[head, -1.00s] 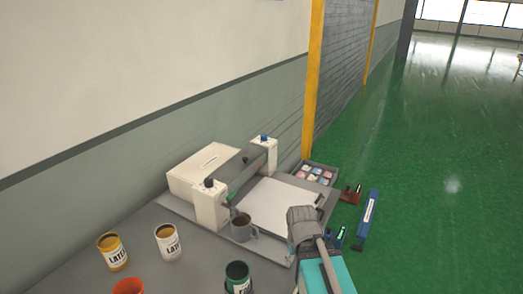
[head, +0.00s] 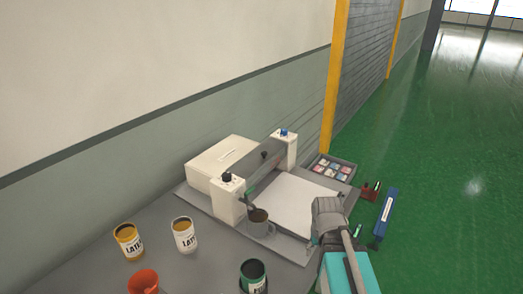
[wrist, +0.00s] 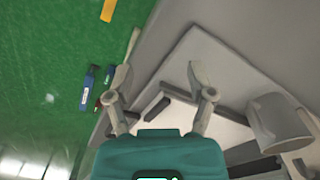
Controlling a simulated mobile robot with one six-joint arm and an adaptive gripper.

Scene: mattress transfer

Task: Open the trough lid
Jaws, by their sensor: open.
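A machine with two cream posts stands on the table. A long dark grey panel (head: 258,169) spans between the posts; I cannot tell for certain whether it is the trough lid. A flat white sheet or plate (head: 292,203) lies in front of it. My gripper (head: 327,208) is right of the plate in the head view, apart from the panel. In the wrist view my gripper (wrist: 158,75) has its two fingers spread, with nothing between them. My arm hides the plate's near right corner in the head view.
A grey mug (head: 259,224) stands at the plate's left corner and also shows in the wrist view (wrist: 282,122). Paint cans (head: 185,236) stand at the front left. A tray of small coloured items (head: 333,168) is at the right. A blue object (head: 385,217) lies beyond it.

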